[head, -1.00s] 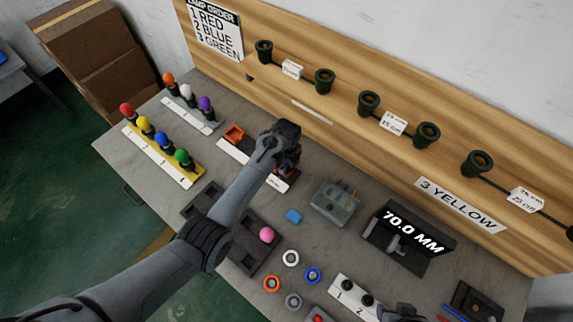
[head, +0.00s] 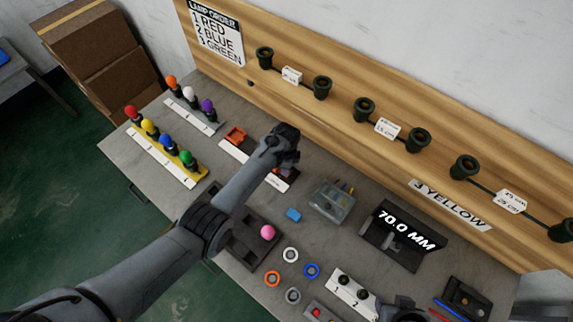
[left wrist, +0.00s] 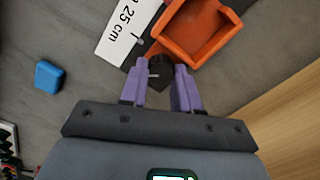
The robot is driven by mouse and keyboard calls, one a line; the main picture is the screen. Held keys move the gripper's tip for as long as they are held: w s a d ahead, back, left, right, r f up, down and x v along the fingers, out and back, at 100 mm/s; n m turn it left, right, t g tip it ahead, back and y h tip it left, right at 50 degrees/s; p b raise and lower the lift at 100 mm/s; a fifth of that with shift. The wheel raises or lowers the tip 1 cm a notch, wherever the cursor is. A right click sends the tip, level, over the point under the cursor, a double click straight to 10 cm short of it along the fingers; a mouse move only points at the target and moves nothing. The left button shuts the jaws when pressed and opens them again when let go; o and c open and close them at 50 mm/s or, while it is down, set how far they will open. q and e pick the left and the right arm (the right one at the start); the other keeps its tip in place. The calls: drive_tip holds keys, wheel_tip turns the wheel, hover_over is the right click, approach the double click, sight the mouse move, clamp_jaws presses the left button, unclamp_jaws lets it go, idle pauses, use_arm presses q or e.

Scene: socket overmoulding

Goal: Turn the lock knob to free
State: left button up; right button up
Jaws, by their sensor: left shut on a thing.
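In the left wrist view, a small black knob (left wrist: 161,68) with a short pale mark sits beside an orange open-topped holder (left wrist: 198,32) on a dark base. The purple fingers of my left gripper (left wrist: 161,80) are shut on the knob, one on each side. In the head view my left gripper (head: 286,160) is low over the fixtures near the back board, and its own wrist hides the knob there. My right gripper (head: 403,308) shows only in part at the bottom edge of the head view, and its fingers cannot be made out.
A white "25 cm" label (left wrist: 124,32) lies beside the orange holder. A blue block (head: 293,214) and a grey bin (head: 331,203) stand to the right of my left gripper. The wooden board (head: 330,60) bounds the back.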

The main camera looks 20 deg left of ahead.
idle(0.5)
use_arm(q)
drive_tip(key=o, duration=1.1)
drive_tip(key=shift+c, duration=0.2)
